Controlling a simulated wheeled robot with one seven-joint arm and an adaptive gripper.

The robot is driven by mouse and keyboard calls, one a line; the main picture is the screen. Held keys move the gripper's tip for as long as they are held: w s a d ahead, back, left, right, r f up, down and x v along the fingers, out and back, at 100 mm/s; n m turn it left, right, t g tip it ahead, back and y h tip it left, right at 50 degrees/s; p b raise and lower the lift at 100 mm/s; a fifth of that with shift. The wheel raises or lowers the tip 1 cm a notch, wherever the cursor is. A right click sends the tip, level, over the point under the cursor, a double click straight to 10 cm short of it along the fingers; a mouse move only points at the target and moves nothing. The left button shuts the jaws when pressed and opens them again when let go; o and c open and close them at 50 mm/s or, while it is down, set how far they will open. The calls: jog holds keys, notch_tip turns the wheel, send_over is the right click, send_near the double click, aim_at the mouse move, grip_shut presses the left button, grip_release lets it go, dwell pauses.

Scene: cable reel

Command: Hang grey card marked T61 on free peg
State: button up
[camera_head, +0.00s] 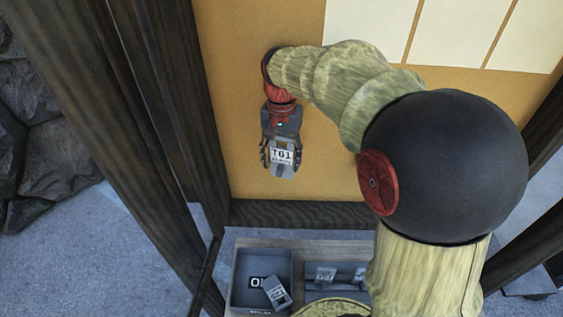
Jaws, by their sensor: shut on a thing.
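The grey card marked T61 (283,170) is in my gripper (281,150), in front of the lower left part of the orange board (235,90). The card hangs below the gripper body, with its white T61 label facing the camera. The dark fingers sit on both sides of the card and are shut on it. I cannot make out any peg; my arm covers much of the board's right side. I cannot tell whether the card touches the board.
A dark bin (237,280) below holds another grey tag (276,292). A second dark tray (345,267) with grey pieces is partly hidden by my arm. Dark wooden posts (150,120) stand left of the board. Pale panels (365,22) cover its upper right.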

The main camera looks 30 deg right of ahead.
jog(key=w+d, duration=0.2)
jog(key=w, duration=0.1)
jog(key=shift+w+d+f+p, duration=0.1)
jog(key=shift+d+f+p, duration=0.05)
jog(key=shift+f+p, duration=0.2)
jog(key=shift+f, duration=0.25)
dwell(0.8)
jog(key=o, duration=1.3)
